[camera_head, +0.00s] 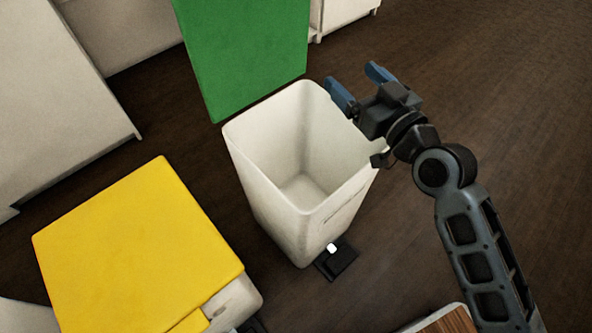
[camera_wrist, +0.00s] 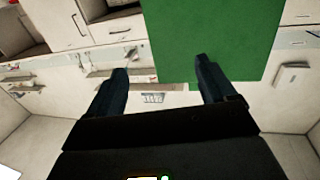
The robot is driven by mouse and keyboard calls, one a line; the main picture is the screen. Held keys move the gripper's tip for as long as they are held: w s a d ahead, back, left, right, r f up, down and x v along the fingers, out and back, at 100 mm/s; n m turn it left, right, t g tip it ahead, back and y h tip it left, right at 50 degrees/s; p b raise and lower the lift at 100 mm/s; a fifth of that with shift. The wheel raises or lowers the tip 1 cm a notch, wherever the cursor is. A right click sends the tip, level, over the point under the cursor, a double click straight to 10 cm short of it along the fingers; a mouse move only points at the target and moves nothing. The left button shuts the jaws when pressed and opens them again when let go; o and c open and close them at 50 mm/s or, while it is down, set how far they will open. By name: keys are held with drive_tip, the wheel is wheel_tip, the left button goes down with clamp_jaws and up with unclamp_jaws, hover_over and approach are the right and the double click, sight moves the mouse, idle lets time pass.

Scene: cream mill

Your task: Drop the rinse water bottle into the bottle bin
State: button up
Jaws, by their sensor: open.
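A cream bin (camera_head: 260,185) stands with its green lid (camera_head: 250,60) raised, and its visible inside looks empty. A second bin with a shut yellow lid (camera_head: 135,250) stands at the lower left. No label shows which one is the bottle bin. My gripper (camera_head: 356,84) is open and empty near the right rim of the green-lidded bin in the head view. In the wrist view my gripper (camera_wrist: 162,68) has its fingers spread, with the green lid (camera_wrist: 230,35) behind them. I see no rinse water bottle in either view.
A black pedal (camera_head: 340,262) with a small white spot is at the foot of the open bin. Pale cabinets (camera_head: 50,100) stand at the upper left. The dark floor (camera_head: 520,120) on the right is clear. A wooden-topped thing (camera_head: 450,322) shows at the bottom edge.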

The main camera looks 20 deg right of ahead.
drive_tip(key=s+d+r, duration=0.1)
drive_tip(key=d+r, duration=0.1)
drive_tip(key=d, duration=0.1)
drive_tip(key=s+d+r, duration=0.1)
drive_tip(key=shift+s+d, duration=0.15)
drive_tip(key=shift+s, duration=0.15)
